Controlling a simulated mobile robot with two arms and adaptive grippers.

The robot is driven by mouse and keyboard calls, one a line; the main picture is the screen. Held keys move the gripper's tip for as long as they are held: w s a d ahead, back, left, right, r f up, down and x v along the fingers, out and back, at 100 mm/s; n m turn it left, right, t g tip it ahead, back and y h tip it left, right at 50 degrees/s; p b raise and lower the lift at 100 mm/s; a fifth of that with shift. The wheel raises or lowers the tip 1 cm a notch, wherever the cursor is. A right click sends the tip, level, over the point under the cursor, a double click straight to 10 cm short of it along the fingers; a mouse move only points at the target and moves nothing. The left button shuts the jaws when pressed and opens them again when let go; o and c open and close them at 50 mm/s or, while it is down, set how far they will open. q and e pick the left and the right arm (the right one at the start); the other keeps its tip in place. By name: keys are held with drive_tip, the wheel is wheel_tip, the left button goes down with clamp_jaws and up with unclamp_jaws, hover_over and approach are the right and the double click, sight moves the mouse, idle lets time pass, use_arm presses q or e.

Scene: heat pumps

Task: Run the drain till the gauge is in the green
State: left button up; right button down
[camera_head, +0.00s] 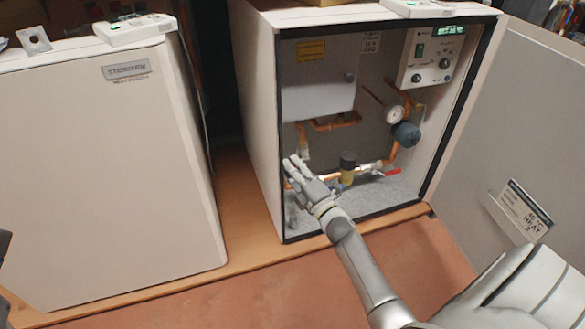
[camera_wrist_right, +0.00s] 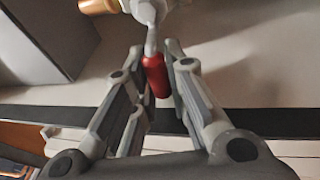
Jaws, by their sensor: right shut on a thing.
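The pressure gauge (camera_head: 394,115) is a small white dial on the copper pipework inside the open heat pump cabinet (camera_head: 259,120). Its needle and any green band are too small to read. My right gripper (camera_head: 296,170) reaches into the lower left of the cabinet. In the right wrist view, its fingers (camera_wrist_right: 155,62) are shut on a red valve handle (camera_wrist_right: 156,76), which hangs from a pale metal stem. In the head view the gripper hides that handle. Another red lever (camera_head: 389,172) shows to the right on the lower pipe.
A second, closed cabinet (camera_head: 105,170) stands to the left. A brass-and-black fitting (camera_head: 348,165) sits right of my gripper. A control panel (camera_head: 432,55) is at upper right.

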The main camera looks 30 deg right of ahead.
drive_tip(key=c, duration=1.7)
unclamp_jaws()
drive_tip(key=s+f, duration=0.2)
drive_tip(key=s, duration=0.9)
drive_tip(key=shift+s, duration=0.4)
drive_tip(key=shift+d+f, duration=0.1)
drive_tip(key=shift+f, duration=0.05)
